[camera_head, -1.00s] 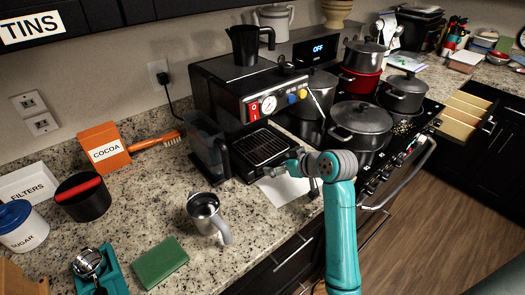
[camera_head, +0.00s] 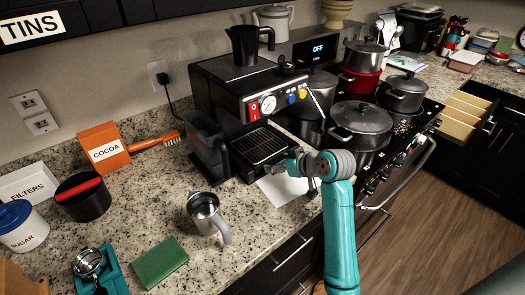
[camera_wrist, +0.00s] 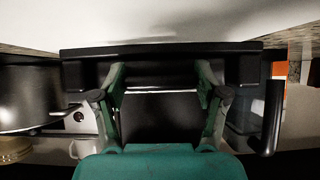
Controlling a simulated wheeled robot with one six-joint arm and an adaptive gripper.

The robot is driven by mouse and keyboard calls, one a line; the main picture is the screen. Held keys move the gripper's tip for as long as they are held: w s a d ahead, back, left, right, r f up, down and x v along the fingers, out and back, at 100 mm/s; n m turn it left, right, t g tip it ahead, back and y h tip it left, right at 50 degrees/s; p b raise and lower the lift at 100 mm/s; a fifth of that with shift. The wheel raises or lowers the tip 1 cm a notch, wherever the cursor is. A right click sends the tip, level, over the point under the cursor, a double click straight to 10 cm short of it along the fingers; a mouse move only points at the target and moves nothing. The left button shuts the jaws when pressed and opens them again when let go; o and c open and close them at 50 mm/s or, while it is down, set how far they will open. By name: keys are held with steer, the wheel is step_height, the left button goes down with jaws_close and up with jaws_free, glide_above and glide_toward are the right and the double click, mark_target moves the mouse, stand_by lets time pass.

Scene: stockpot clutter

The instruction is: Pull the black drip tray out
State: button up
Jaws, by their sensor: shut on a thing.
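The black drip tray (camera_head: 262,147) with its slotted metal grille sits at the foot of the black espresso machine (camera_head: 240,88). My gripper (camera_head: 279,169) is at the tray's front right edge, low over the counter. In the wrist view my gripper (camera_wrist: 160,90) has its two fingers on either side of a dark block-like part at the tray's front (camera_wrist: 160,52), and is shut on it. The exact contact of the fingertips is too dark to make out.
A white sheet (camera_head: 284,188) lies on the counter under my gripper. A metal milk jug (camera_head: 204,212) stands to the left, and a dark water tank (camera_head: 206,145) stands beside the machine. The stove with a large pot (camera_head: 361,123) is on the right.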

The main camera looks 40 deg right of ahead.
steer(key=shift+r, duration=0.1)
steer(key=shift+s+d, duration=0.15)
steer(key=shift+s, duration=4.1)
steer(key=shift+s+d, duration=0.15)
steer(key=shift+s, duration=4.05)
steer(key=shift+r, duration=2.45)
